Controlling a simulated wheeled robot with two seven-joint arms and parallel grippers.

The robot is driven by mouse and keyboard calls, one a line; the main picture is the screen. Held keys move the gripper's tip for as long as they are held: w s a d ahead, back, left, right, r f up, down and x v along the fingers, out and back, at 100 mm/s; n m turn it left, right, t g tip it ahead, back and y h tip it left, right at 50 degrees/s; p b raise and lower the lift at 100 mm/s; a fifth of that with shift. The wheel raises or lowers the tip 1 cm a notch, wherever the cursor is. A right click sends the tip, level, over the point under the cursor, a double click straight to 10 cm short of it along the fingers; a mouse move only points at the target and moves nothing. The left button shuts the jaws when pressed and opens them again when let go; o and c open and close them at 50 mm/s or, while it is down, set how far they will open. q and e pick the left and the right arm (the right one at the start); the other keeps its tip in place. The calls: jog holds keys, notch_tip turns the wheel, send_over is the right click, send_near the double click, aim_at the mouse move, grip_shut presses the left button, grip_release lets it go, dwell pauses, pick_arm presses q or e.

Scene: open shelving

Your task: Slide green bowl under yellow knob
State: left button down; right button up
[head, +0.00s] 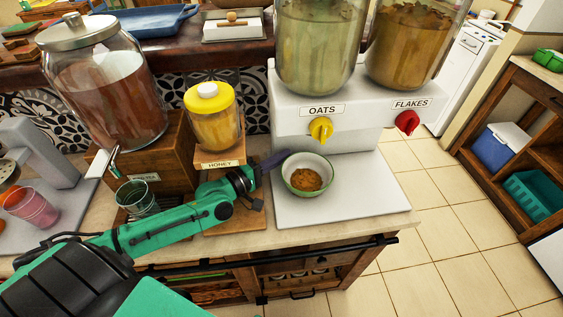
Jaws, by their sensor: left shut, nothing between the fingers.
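The green bowl (312,161) has a pale inside and holds a small heap of brown food. It sits upright on the white tray board (345,205) in front of the dispenser. The yellow knob (320,129) is on the dispenser's front, below the OATS label, behind and slightly right of the bowl's middle. My left gripper (276,159) reaches in from the left, its dark fingers shut and empty, close beside the bowl's left rim. I cannot tell whether they touch it. My right gripper is not in view.
The white dispenser (362,110) also has a red knob (407,122) under FLAKES. A honey jar (214,128) with a yellow lid and a large brown jar (109,98) stand left. A glass (137,199) is behind my left arm. The board's right part is clear.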

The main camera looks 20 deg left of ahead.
aim_at(281, 177)
pick_arm(q)
jog(key=shift+s+d+r, duration=0.1)
jog(key=shift+s+r, duration=0.2)
jog(key=shift+s, duration=0.05)
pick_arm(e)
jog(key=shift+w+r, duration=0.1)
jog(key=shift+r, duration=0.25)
pick_arm(q)
jog(key=shift+s+d+r+p, duration=0.1)
jog(key=shift+s+d+p, duration=0.2)
jog(key=shift+s+p, duration=0.4)
jog(key=shift+s+d, duration=0.15)
jog(key=shift+s, duration=0.2)
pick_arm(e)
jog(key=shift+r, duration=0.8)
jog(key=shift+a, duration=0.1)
